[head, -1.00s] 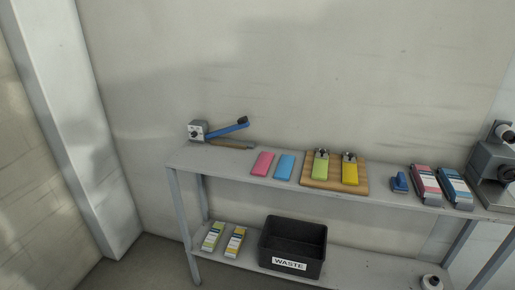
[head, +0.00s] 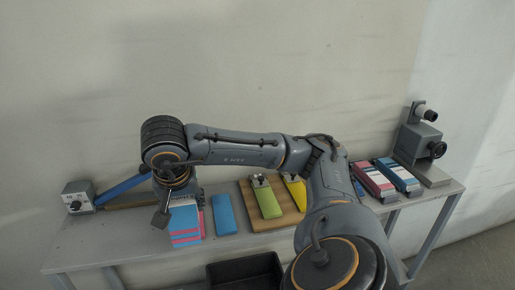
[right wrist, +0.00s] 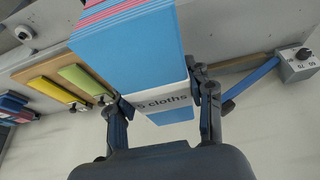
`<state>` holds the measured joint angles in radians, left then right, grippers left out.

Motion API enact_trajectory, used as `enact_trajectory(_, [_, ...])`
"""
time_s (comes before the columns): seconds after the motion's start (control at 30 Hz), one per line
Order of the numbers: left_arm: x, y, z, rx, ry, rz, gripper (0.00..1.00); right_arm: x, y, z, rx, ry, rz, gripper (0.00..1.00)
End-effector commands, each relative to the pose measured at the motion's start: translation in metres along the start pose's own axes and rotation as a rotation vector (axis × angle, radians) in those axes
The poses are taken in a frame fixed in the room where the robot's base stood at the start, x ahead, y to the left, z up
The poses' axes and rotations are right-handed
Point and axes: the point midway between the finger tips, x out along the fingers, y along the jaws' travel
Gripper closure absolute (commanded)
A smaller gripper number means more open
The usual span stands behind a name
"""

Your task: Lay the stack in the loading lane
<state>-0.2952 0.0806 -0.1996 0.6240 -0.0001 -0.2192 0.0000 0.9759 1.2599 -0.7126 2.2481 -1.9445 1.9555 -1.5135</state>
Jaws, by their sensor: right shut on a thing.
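The stack of folded cloths, blue with pink layers (head: 184,228), hangs from my right gripper (head: 172,190) over the left part of the shelf top. In the right wrist view the stack (right wrist: 125,45) fills the upper middle, with a white paper band (right wrist: 165,100) reading "5 cloths" around it. There my right gripper (right wrist: 162,98) has one finger on each side of the banded end and is shut on it. Whether the stack touches the shelf is unclear. No loading lane can be made out with certainty. My left gripper is not in view.
A grey box with a blue lever (head: 122,189) stands left. A blue pad (head: 225,214) and a wooden board (head: 262,224) with green (head: 267,202) and yellow pieces lie right of the stack. A black bin (head: 245,273) is below. My right arm hides part of the shelf.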

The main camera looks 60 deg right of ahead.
Motion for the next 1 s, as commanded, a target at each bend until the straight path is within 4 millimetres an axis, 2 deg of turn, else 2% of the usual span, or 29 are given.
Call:
enact_trajectory(0.17, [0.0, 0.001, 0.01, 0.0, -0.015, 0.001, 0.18, -0.003, 0.002, -0.002, 0.012, -0.002, 0.005, 0.79])
enact_trajectory(0.33, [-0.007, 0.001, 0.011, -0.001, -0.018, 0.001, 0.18, 0.009, -0.01, -0.014, 0.012, -0.005, 0.005, 0.79])
enact_trajectory(0.63, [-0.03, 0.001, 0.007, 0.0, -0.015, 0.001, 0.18, 0.061, -0.052, -0.057, 0.01, -0.006, 0.007, 0.79])
enact_trajectory(0.8, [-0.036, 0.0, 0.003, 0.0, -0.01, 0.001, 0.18, 0.101, -0.066, -0.063, 0.009, -0.006, 0.007, 0.79])
enact_trajectory(1.0, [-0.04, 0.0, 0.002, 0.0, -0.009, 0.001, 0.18, 0.124, -0.075, -0.068, 0.008, -0.002, 0.004, 0.79])
